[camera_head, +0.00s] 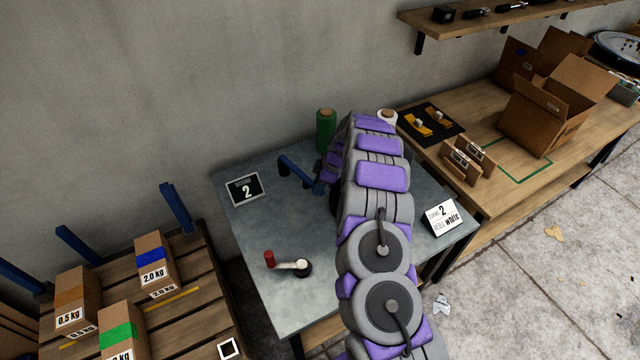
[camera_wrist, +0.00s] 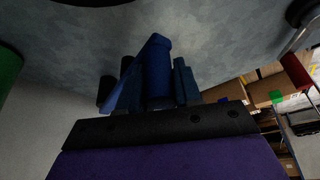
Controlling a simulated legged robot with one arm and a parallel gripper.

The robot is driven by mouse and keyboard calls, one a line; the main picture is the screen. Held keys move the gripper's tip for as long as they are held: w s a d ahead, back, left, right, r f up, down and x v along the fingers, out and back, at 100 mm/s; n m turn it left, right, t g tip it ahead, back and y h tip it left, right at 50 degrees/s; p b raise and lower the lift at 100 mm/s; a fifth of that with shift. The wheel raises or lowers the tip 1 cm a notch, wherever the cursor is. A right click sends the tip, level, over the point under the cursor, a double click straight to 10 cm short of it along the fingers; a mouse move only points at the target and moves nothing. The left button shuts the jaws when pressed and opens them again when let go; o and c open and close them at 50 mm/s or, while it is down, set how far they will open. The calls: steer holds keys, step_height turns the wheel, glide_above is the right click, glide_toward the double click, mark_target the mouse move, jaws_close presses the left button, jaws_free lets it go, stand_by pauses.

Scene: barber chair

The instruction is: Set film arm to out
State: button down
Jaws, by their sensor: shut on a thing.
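The blue film arm (camera_head: 297,172) stands over the grey metal table, left of my gripper. My gripper (camera_head: 323,182) is low over the table beside the arm's right end, partly hidden behind my own purple and grey arm links. In the wrist view the blue arm (camera_wrist: 156,62) runs between the fingers of my gripper (camera_wrist: 153,85), which is shut on it. The far end of the film arm is hard to make out there. A green roll (camera_head: 326,130) stands behind, and a white roll (camera_head: 387,117) is partly hidden by my arm.
The grey table (camera_head: 250,225) also bears a red-handled crank (camera_head: 285,262), a "2" sign (camera_head: 245,190) and a "reel white" card (camera_head: 443,218). A wooden pallet with labelled boxes (camera_head: 154,264) is at left. A workbench with cardboard boxes (camera_head: 550,115) is at right.

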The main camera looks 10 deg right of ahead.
steer(key=s+a+m+t, duration=0.2)
steer(key=a+m, duration=0.3)
steer(key=a, duration=0.7)
steer(key=shift+s+a+m+h, duration=0.25)
steer(key=shift+s+m+h, duration=0.05)
steer(key=shift+h, duration=0.1)
steer(key=shift+r, duration=0.15)
steer(key=c, duration=1.2)
jaws_free()
steer(key=shift+o, duration=0.7)
steer(key=shift+w+a, duration=0.15)
steer(key=shift+o, duration=1.1)
steer(key=shift+a, duration=0.25)
steer(key=p+v, duration=0.2)
steer(key=v, duration=1.5)
